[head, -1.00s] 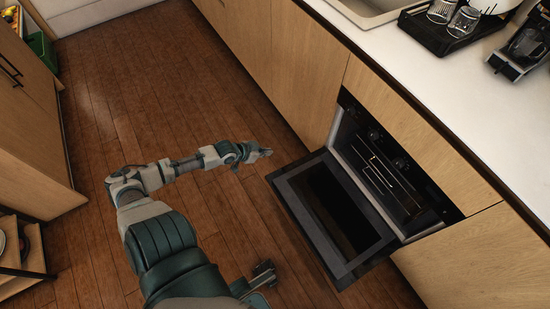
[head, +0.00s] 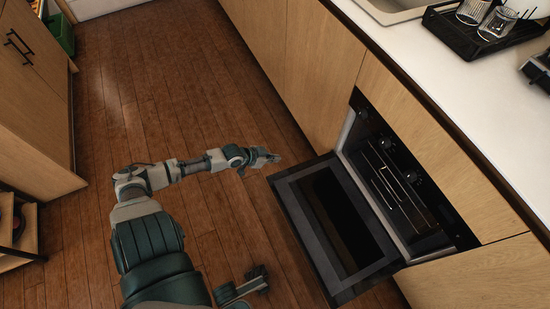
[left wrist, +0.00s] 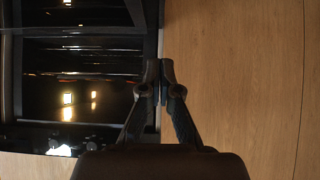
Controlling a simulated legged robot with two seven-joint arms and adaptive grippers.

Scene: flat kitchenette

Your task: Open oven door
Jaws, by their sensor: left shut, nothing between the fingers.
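The black oven (head: 395,180) is built into the wooden cabinet row at the right. Its door (head: 288,190) is wide open, folded down and out over the floor, with the dark glass facing up. The cavity and racks show in the head view, and a dark part of the oven (left wrist: 85,85) fills the left of the left wrist view. My left gripper (head: 273,157) is shut and empty, just beyond the door's upper left corner, apart from it. Its closed fingertips show in the left wrist view (left wrist: 161,75). My right gripper (head: 262,278) is low, left of the door; its jaws are unclear.
A white counter (head: 440,95) runs above the oven, with a black tray (head: 480,35) holding glasses and a sink (head: 395,8). A tall wooden cabinet (head: 35,110) stands at the left. The wooden floor (head: 180,100) between is clear.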

